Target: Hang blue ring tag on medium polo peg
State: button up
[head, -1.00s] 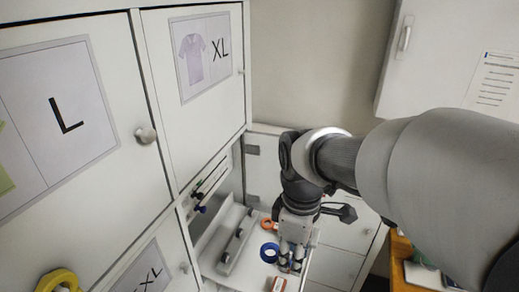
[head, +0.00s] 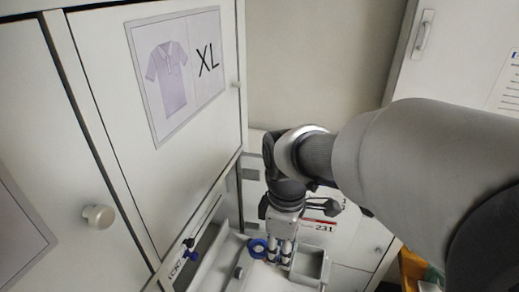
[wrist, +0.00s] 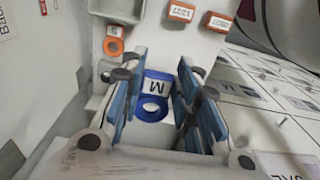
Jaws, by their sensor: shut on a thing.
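The blue ring tag (wrist: 152,110), with a white label marked M, lies between the fingers of my gripper (wrist: 162,75) in the wrist view. My gripper is shut on it.
A cabinet door with a purple polo picture and XL (head: 170,75) stands at the left, with a round knob (head: 98,216) on the door beside it. An orange ring tag (wrist: 113,42) and orange-edged labelled pieces (wrist: 181,11) lie beyond my fingers in the wrist view.

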aim_at(277, 287)
notch_tip(277, 287, down, 17)
jog(key=shift+f+b, duration=0.15)
jog(key=shift+b, duration=0.95)
jog(key=shift+f, duration=0.25)
jog(key=o, duration=0.8)
jog(key=shift+w+r, duration=0.1)
